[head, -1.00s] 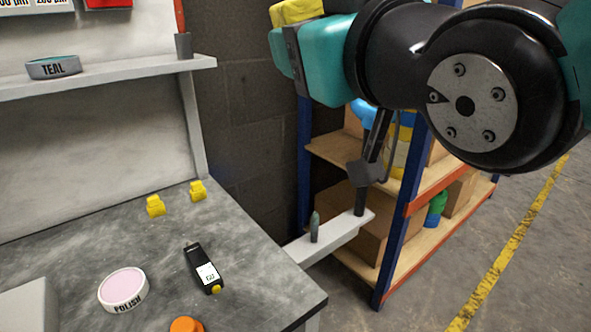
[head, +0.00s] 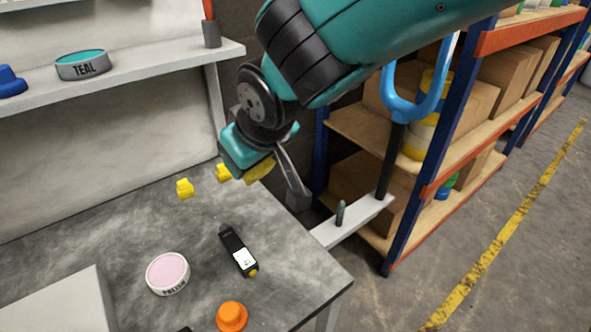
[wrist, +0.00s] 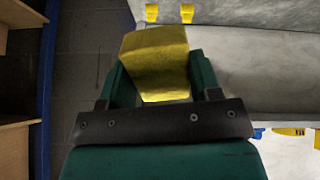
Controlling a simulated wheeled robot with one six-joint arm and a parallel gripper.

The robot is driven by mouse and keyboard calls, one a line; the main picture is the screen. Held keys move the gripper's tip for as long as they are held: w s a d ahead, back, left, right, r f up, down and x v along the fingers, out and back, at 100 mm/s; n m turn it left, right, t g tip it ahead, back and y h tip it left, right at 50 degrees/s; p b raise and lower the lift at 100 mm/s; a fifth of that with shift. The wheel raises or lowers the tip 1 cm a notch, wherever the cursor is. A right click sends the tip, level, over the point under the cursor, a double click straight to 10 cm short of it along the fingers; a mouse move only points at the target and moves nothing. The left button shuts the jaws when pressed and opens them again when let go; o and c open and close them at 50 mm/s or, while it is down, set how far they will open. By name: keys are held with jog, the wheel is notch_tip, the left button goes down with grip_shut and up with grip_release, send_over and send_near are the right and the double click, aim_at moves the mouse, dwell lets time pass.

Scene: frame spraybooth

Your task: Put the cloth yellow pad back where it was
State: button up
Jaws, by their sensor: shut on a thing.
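The yellow cloth pad (head: 262,173) is held in my gripper (head: 248,160), above the back right part of the grey bench. In the wrist view the pad (wrist: 155,55) is a folded-looking yellow block between the two teal fingers of my gripper (wrist: 153,85), which are shut on it. It sticks out past the fingertips. In the head view my gripper hides part of the pad. I cannot tell whether the pad touches anything below.
Two yellow clips (head: 185,189) (head: 223,173) stand at the bench's back. A black meter (head: 238,251), a POLISH tin (head: 168,274) and an orange knob (head: 231,316) are on the bench (head: 290,275). A side rail (head: 350,222) carries a peg and a blue-handled tool (head: 398,115).

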jog(key=s+d+f+m+g+h+p, duration=0.2)
jog(key=d+f+g+h+p, duration=0.15)
jog(key=d+f+g, duration=0.35)
jog(key=t+b, duration=0.1)
jog(key=b, duration=0.1)
send_over(301, 265)
notch_tip(301, 265, down, 14)
jog(key=shift+f, duration=2.45)
jog(key=o, duration=0.8)
jog(key=shift+r, duration=0.1)
notch_tip(301, 265, up, 12)
jog(key=shift+d+r+p, duration=0.1)
jog(key=shift+p, duration=0.65)
